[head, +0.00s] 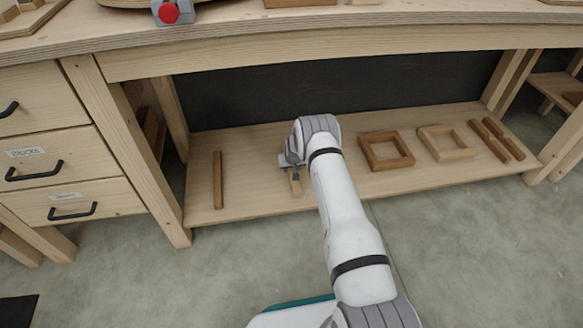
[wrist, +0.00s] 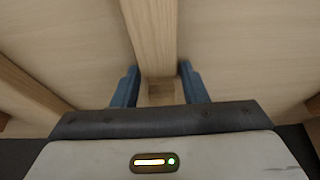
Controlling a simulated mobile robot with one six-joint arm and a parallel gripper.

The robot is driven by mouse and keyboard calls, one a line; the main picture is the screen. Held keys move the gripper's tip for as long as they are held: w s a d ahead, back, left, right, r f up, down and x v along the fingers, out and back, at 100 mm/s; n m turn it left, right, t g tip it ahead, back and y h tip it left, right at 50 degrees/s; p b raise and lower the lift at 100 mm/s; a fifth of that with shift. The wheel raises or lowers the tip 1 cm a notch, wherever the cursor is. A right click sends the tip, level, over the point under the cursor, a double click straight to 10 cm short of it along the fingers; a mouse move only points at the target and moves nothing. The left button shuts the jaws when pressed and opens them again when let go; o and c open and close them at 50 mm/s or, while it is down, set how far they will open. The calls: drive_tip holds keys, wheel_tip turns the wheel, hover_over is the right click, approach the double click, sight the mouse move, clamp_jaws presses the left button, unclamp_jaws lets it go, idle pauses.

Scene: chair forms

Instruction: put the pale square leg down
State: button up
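My gripper (head: 291,161) is low over the lower shelf of a wooden workbench, left of my forearm in the head view. A pale square leg (head: 296,184) shows just below it, small and partly hidden by the gripper. In the wrist view the leg (wrist: 150,38) runs from the top edge down between the two blue fingers of my gripper (wrist: 160,84). It fills the gap, with a finger close against each side. I cannot tell whether the leg touches the shelf.
The shelf (head: 255,200) holds a brown leg (head: 218,180) at left, a brown square frame (head: 387,165), a paler frame (head: 450,156) and several brown bars (head: 489,140) at right. Bare shelf lies between the brown leg and my gripper. Drawers (head: 45,160) stand left.

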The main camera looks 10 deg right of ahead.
drive_tip(key=shift+o, duration=1.1)
drive_tip(key=shift+r, duration=0.15)
drive_tip(key=p+v, duration=0.5)
drive_tip(key=v, duration=0.7)
